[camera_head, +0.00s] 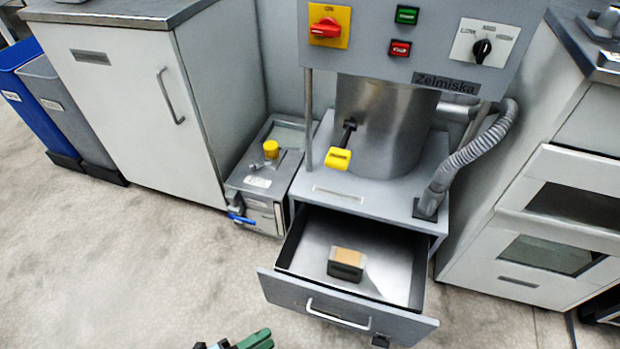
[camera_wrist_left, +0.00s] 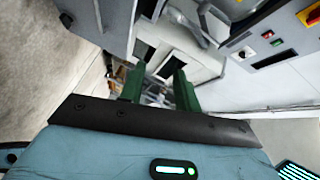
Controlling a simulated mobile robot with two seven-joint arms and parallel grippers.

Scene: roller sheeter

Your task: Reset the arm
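My left gripper (camera_head: 238,343) shows only in part at the bottom edge of the head view, in front of the open drawer and apart from it. In the left wrist view its two green fingers (camera_wrist_left: 159,86) stand apart with nothing gripped between them. My right gripper is in neither view.
The machine's drawer (camera_head: 283,288) is pulled open and holds a small tan-and-black block (camera_head: 346,264). A grey box with a yellow knob (camera_head: 271,149) stands left of it. Cabinets flank both sides: left (camera_head: 130,110), right (camera_head: 510,255). The floor (camera_head: 110,250) at left is clear.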

